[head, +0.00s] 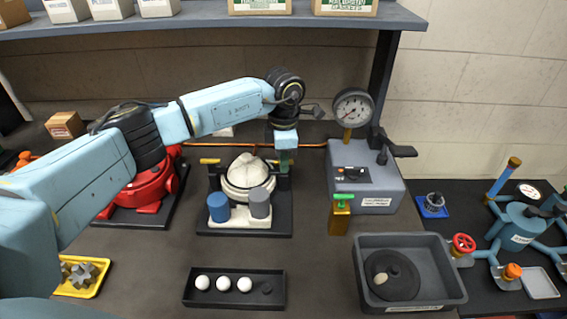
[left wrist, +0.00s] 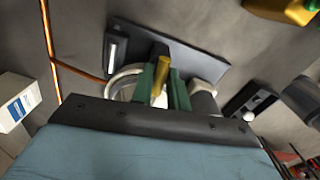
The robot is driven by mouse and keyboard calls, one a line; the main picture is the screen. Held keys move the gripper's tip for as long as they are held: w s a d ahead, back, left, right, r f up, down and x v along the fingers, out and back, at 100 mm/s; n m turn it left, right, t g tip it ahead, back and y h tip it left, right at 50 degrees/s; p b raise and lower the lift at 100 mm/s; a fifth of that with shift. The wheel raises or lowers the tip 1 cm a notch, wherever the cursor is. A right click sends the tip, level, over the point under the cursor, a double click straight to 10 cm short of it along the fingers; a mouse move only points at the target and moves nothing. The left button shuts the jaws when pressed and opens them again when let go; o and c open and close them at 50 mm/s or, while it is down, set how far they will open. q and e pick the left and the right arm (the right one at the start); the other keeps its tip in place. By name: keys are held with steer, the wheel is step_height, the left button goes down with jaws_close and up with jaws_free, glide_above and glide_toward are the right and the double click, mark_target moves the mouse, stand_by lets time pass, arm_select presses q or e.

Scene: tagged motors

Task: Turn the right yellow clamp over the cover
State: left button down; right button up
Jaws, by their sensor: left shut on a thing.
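The white domed cover (head: 248,171) sits in a black fixture (head: 215,228) at the middle of the bench. The left yellow clamp (head: 209,161) points outward, away from the cover. My left gripper (head: 285,160) comes down at the fixture's right post. In the left wrist view its green fingers (left wrist: 161,84) are shut on the right yellow clamp (left wrist: 160,72). In the head view the fingers mostly hide that clamp. The cover's white rim (left wrist: 122,82) shows partly behind the fingers. My right gripper is not in view.
A blue cylinder (head: 218,208) and a grey cylinder (head: 259,203) stand in front of the cover. A grey gauge box (head: 365,190) and a brass block with green handle (head: 340,214) stand right. A black tray with white balls (head: 235,298) and a grey bin (head: 450,278) are nearer.

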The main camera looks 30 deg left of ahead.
arm_select(q)
steer(key=shift+m+b, duration=0.3)
steer(key=shift+m, duration=0.4)
steer(key=shift+r, duration=0.1)
steer(key=c, duration=1.4)
jaws_free()
steer(key=shift+o, duration=0.2)
step_height(320, 180, up, 13)
steer(key=shift+r+b, duration=0.15)
steer(key=shift+b, duration=0.2)
